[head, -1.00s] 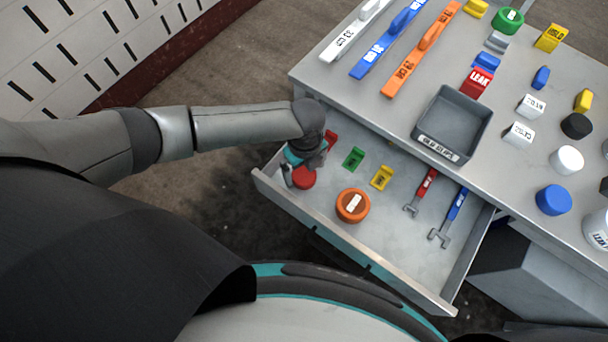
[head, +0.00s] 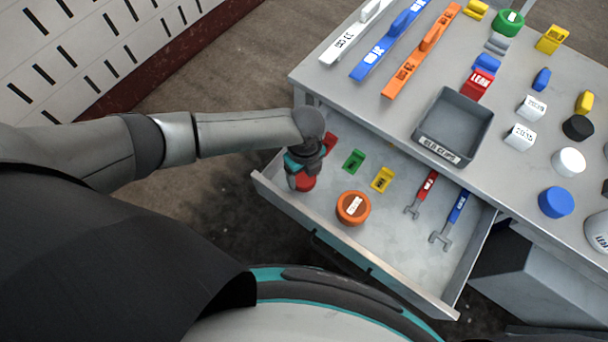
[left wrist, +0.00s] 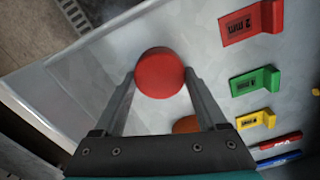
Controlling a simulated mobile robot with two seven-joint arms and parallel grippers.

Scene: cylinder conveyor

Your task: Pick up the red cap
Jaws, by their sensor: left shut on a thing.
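The red cap (head: 304,183) is a round red disc in the left part of the open drawer (head: 300,205). My left gripper (head: 302,178) is over it, with its fingers on both sides. In the left wrist view the red cap (left wrist: 160,73) sits between the two fingertips (left wrist: 158,78), and the gripper is shut on it. The cap appears at drawer-floor level; whether it is lifted cannot be told. My right gripper is not in view.
In the drawer are an orange cap (head: 353,207), red (head: 330,142), green (head: 353,160) and yellow (head: 382,179) tags, and red (head: 427,184) and blue (head: 458,206) wrenches. The tabletop above holds a grey tray (head: 431,148) and several caps and blocks. The drawer's front wall is close to my gripper.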

